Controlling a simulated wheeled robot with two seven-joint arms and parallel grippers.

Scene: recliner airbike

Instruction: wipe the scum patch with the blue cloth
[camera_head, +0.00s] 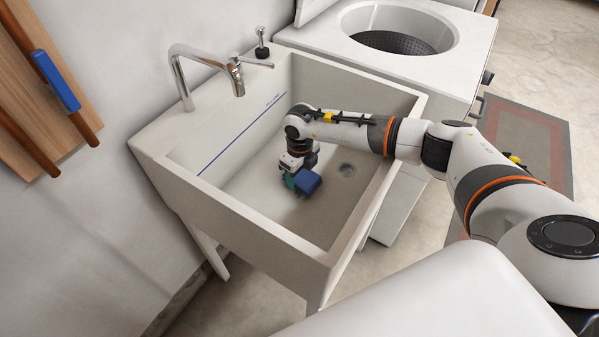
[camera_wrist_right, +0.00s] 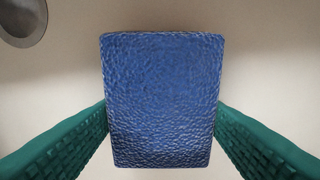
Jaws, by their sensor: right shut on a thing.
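The blue cloth (camera_head: 308,181) is a thick, folded-looking pad low inside the sink basin. My right gripper (camera_head: 298,184) is shut on it, reaching down into the basin. In the right wrist view the cloth (camera_wrist_right: 161,100) has a rough, textured face, with a green finger pressed on each side. The pale basin floor is around it; I cannot tell for sure whether the cloth touches the floor. I cannot make out a clear scum patch; the cloth and gripper may hide part of it. My left gripper is not in view.
The sink (camera_head: 270,245) has raised walls around the arm. A tap (camera_head: 195,70) stands at the back. Another blue item (camera_head: 56,82) hangs on a wall rail. A washer (camera_head: 455,45) stands behind.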

